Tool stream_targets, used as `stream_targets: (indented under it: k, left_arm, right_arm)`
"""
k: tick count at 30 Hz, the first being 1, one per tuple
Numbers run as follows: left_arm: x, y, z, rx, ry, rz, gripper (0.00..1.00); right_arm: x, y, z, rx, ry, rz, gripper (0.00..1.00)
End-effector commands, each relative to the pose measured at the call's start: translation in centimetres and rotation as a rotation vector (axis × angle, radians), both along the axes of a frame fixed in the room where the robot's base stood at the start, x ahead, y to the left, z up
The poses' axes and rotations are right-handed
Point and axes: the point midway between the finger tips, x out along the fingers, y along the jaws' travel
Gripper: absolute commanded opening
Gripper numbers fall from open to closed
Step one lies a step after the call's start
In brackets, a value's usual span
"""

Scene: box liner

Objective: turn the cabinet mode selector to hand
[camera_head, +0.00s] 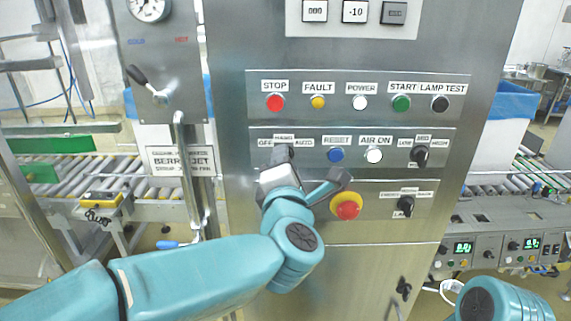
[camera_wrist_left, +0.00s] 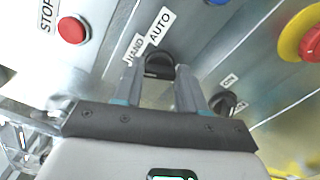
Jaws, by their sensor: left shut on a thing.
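The cabinet mode selector is a black knob (camera_head: 284,152) on the middle control strip, under OFF, HAND and AUTO labels. My left gripper (camera_head: 281,163) reaches it from below and covers part of it in the head view. In the left wrist view the knob (camera_wrist_left: 159,65) sits between the two fingertips of my left gripper (camera_wrist_left: 157,72), which is shut on it. The HAND and AUTO labels (camera_wrist_left: 148,34) show just beyond it. I cannot tell which label the knob points to. My right gripper is out of view; only a teal part of that arm shows at the lower right.
A red and yellow emergency stop (camera_head: 347,207) stands out just right of my left wrist. Another black knob (camera_wrist_left: 223,103) is close to the right finger in the wrist view. The blue RESET button (camera_head: 336,154) and red STOP button (camera_head: 275,102) are nearby.

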Motion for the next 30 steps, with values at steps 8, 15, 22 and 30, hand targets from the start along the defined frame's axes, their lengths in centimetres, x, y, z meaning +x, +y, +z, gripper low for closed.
stream_targets:
  k: [8,15,22,30]
  left_arm:
    - [-0.02,-0.11,-0.01,0.215,0.0,-0.002,0.1]
    - [-0.02,-0.11,-0.11,0.337,0.0,-0.002,0.1]
    - [-0.02,-0.11,-0.16,0.392,-0.001,-0.002,0.1]
    - [-0.02,-0.11,-0.19,0.403,-0.001,-0.002,0.1]
  right_arm:
    - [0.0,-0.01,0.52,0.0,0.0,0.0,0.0]
    - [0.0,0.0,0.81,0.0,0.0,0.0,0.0]
    - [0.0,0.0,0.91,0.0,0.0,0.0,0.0]
    - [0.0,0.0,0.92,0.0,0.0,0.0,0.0]
